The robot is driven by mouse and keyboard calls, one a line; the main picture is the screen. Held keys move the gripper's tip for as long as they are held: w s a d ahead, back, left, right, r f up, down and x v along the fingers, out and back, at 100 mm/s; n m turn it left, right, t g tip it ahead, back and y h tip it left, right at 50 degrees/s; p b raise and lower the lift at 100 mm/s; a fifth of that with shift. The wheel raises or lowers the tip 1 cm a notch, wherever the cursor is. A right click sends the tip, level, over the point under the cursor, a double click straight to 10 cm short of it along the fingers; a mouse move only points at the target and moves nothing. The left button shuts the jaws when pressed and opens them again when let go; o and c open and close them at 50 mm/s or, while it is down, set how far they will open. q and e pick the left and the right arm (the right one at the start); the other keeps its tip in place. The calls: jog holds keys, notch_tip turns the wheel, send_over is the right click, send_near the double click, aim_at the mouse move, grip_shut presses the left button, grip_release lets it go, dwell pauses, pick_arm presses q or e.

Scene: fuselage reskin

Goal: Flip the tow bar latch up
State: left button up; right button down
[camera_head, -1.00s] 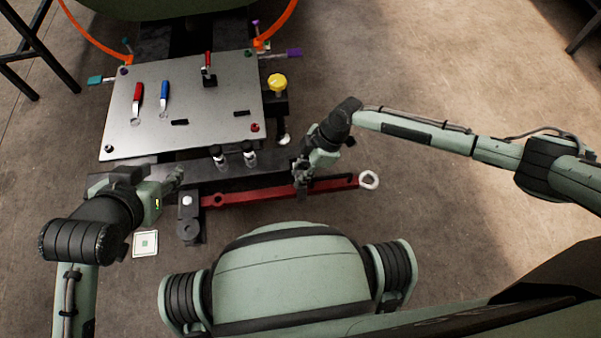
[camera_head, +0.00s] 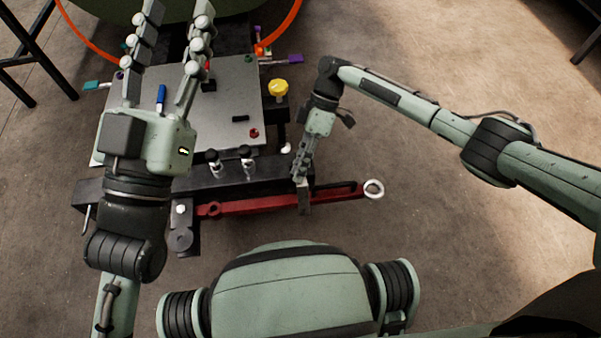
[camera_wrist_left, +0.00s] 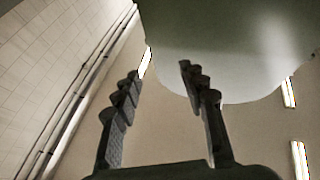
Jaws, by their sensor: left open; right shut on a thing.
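The red tow bar (camera_head: 250,202) lies low along the front of the stand. A pale ring (camera_head: 373,189) is at its right end, and a black bracket (camera_head: 181,225) is at its left end. My right gripper (camera_head: 304,204) points down across the bar and is shut on it. The grip itself is partly hidden by the fingers. My left gripper (camera_head: 178,12) is open and empty, raised over the plate, fingers toward the top of the view. In the left wrist view its open fingers (camera_wrist_left: 160,70) have nothing between them. I cannot tell which part is the latch.
The metal plate (camera_head: 230,90) carries a blue-handled tool (camera_head: 161,97) and other small parts. A yellow knob (camera_head: 279,88) stands at its right. A pale green rounded body (camera_wrist_left: 230,45) fills much of the left wrist view. The floor at right is clear.

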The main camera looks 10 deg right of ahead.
pick_arm(q)
jog(key=shift+s+a+r+t+b, duration=0.2)
jog(key=shift+s+r+t, duration=0.05)
jog(key=shift+r+t, duration=0.25)
jog(key=shift+s+a+r+t+b, duration=0.2)
jog(key=shift+s+a+r+t, duration=0.1)
jog(key=shift+r+t, duration=0.2)
jog(key=shift+s+a+r+t+b, duration=0.15)
jog(key=shift+s+r+t+b, duration=0.1)
jog(key=shift+r+t, duration=0.25)
pick_arm(e)
jog(key=shift+w+r+g, duration=0.1)
jog(key=shift+w+g, duration=0.15)
jog(key=shift+g, duration=0.25)
jog(key=c, duration=1.3)
grip_release()
jog(key=shift+c, duration=0.2)
jog(key=v, duration=1.2)
jog(key=shift+d, duration=0.1)
